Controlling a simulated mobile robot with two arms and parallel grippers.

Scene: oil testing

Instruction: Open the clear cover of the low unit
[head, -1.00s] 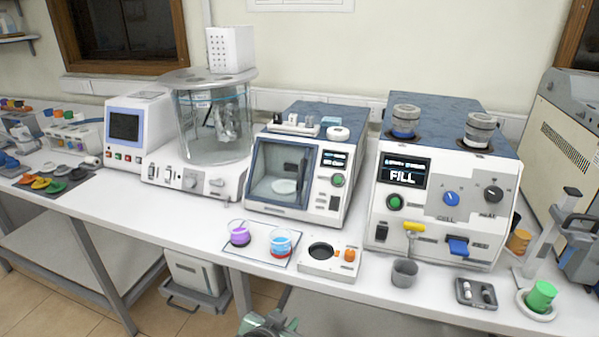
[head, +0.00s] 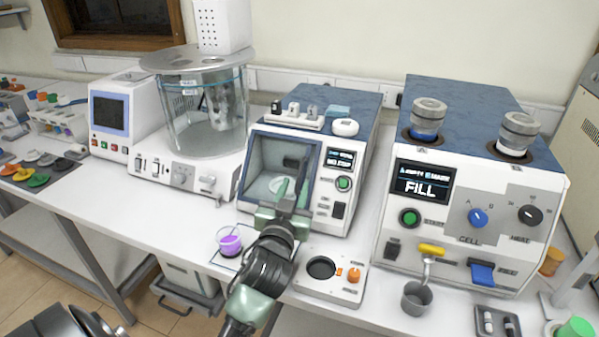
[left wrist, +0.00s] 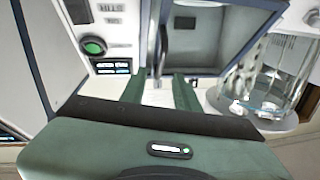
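The low unit (head: 333,210) is a white box with a blue top. The clear cover (head: 262,157) is a framed window on its front, apparently closed, with a pale dish behind it. In the left wrist view, the cover (left wrist: 210,35) fills the upper middle, with a dark bar handle (left wrist: 163,38) on it. My left gripper (head: 290,187) is in front of the cover's lower right part and hides some of it. In the left wrist view, its two green fingers (left wrist: 160,85) stand apart, with the handle beyond the gap. Contact cannot be told. My right gripper is not in view.
A glass vessel unit (head: 205,120) stands left of the low unit. A taller FILL machine (head: 465,200) stands to the right. A beaker with purple liquid (head: 229,243) and a small white stand (head: 330,285) are near the arm, at the table front.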

